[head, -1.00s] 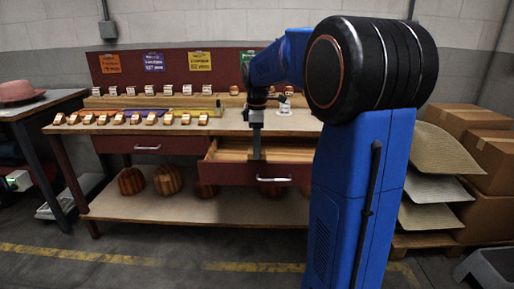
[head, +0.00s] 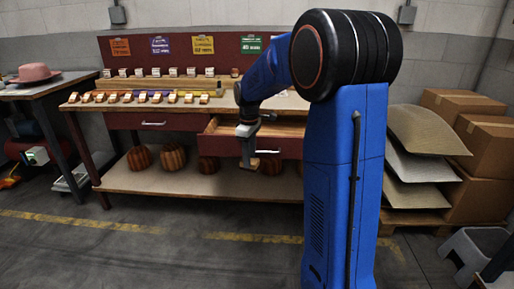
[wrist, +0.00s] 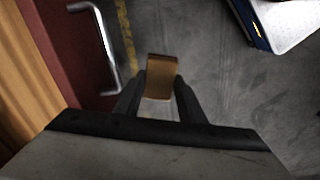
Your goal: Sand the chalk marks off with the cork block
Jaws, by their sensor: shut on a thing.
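The cork block (wrist: 162,68) is a small brown piece held between the two dark fingers of my gripper (wrist: 160,98) in the wrist view. In the head view my gripper (head: 249,160) hangs in front of the open drawer (head: 289,143), pointing down, with a small brown end at its tip. In the wrist view the gripper is over the grey floor, just right of the drawer's metal handle (wrist: 105,48) and apart from it. I can make out no chalk marks in either view.
The workbench (head: 88,107) carries rows of small wooden blocks. Its lower shelf (head: 210,184) holds several ribbed brown forms. A pink hat (head: 36,73) lies on the left table (head: 55,86). Cardboard boxes (head: 487,150) and stacked sheets (head: 428,130) stand right.

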